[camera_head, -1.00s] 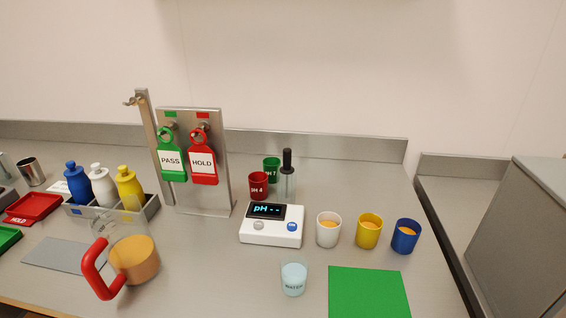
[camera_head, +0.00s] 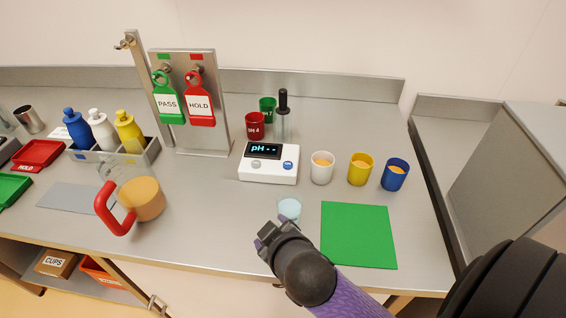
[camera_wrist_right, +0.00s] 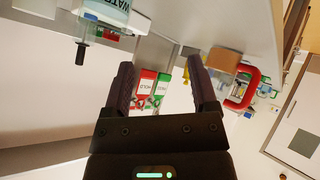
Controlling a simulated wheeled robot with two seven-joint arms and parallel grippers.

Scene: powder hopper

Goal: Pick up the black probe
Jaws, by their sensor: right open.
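The black probe (camera_head: 283,101) stands upright in a clear holder (camera_head: 282,125) behind the white pH meter (camera_head: 269,163), right of the red pH 4 cup (camera_head: 255,127). Its lower part is hard to see through the holder. In the right wrist view the probe (camera_wrist_right: 82,52) appears upside down at upper left. My right gripper (camera_head: 266,236) is at the table's front edge, near the water cup (camera_head: 289,208) and well short of the probe. In the right wrist view its fingers (camera_wrist_right: 160,70) are apart with nothing between them. My left gripper is not in view.
A green cup (camera_head: 267,108) stands behind the red one. White (camera_head: 322,170), yellow (camera_head: 360,171) and blue (camera_head: 395,176) cups stand right of the meter. A green mat (camera_head: 358,236) lies in front. A tag stand (camera_head: 203,139) and red-handled jug (camera_head: 143,200) are to the left.

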